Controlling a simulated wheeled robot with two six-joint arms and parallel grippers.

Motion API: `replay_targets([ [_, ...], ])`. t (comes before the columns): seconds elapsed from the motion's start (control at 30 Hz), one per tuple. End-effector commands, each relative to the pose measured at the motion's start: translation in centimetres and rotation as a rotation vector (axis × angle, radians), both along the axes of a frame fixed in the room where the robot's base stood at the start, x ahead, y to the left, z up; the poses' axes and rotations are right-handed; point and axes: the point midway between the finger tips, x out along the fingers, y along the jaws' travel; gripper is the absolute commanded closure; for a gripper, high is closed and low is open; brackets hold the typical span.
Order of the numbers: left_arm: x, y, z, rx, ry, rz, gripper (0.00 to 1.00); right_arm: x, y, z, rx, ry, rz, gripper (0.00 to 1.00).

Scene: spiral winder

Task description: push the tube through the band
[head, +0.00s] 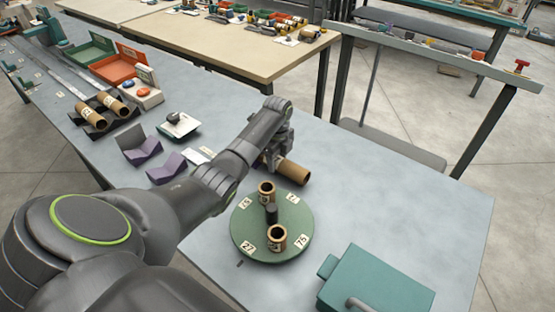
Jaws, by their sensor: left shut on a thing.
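My left gripper (274,160) reaches in from the left over the table and is shut on a brown cardboard tube (294,172). The tube lies roughly level, its open end pointing to the lower right, just beyond the green round plate. The gripper's wrist and fingers hide its other end. I cannot make out a separate band in this view. My right gripper is not in view.
The green round plate (246,223) carries two upright tubes, numbered tags and a dark centre post. A teal box (375,285) stands at front right. The table's right side (420,210) is clear.

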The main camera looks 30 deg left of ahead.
Motion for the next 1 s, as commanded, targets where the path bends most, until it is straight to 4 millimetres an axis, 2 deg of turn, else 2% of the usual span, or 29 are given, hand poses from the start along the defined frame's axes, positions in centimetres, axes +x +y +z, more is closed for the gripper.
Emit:
replay_targets([
  [0.17, 0.0, 0.0, 0.0, 0.000, 0.000, 0.000, 0.79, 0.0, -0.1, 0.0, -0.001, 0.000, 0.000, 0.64],
  [0.2, 0.0, 0.0, 0.0, 0.000, 0.000, 0.000, 0.51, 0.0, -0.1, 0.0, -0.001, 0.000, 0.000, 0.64],
  [0.37, 0.0, 0.0, 0.0, 0.000, 0.000, 0.000, 0.30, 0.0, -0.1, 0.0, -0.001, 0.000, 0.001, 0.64],
  [0.63, 0.0, 0.0, 0.1, 0.000, 0.000, 0.000, 0.30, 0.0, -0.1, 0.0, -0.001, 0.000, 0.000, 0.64],
  [0.73, 0.0, 0.0, 0.6, 0.001, -0.001, 0.000, 0.30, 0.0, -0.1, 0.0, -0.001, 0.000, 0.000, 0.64],
  [0.87, 0.1, 0.1, 2.6, 0.003, -0.005, -0.001, 0.30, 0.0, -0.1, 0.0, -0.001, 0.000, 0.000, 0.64],
  [1.0, 0.1, 0.1, 5.9, 0.003, -0.006, -0.001, 0.30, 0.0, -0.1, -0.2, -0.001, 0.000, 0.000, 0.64],
])
